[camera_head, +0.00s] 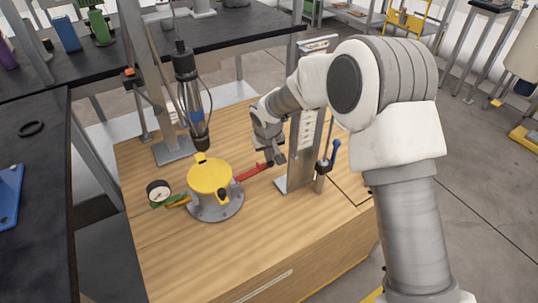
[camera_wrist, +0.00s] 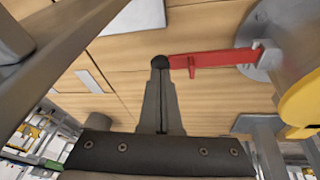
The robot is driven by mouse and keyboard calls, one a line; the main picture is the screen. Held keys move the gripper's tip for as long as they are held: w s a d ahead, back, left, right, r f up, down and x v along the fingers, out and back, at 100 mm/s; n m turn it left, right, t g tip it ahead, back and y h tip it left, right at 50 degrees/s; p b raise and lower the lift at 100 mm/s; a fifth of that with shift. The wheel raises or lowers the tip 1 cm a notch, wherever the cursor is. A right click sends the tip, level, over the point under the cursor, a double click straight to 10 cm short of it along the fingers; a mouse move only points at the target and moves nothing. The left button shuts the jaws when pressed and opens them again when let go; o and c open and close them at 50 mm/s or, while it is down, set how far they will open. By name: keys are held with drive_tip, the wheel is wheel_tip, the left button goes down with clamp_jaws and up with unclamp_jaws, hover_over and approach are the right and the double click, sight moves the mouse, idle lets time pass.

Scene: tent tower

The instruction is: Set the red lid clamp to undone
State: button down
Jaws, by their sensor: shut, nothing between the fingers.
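The red lid clamp (camera_head: 251,172) is a flat red lever at the right side of a round grey pot with a yellow lid (camera_head: 209,176). It sticks out to the right, low over the wooden table. In the wrist view the red clamp (camera_wrist: 215,58) runs from the grey pot flange toward my fingertips. My gripper (camera_head: 275,158) is at the clamp's outer end. In the wrist view my gripper (camera_wrist: 160,65) has its fingers together and empty, with the tips beside or touching the clamp's free end; I cannot tell if they touch.
A pressure gauge (camera_head: 158,191) stands left of the pot. A metal stand with a dark cylinder (camera_head: 186,62) rises behind it. A metal upright (camera_head: 305,140) and a blue-handled tool (camera_head: 335,150) are close right of my gripper. The table front (camera_head: 220,255) is clear.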

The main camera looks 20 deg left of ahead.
drive_tip(key=p+v, duration=0.4)
drive_tip(key=v, duration=1.3)
drive_tip(key=shift+r, duration=0.2)
drive_tip(key=shift+s, duration=0.1)
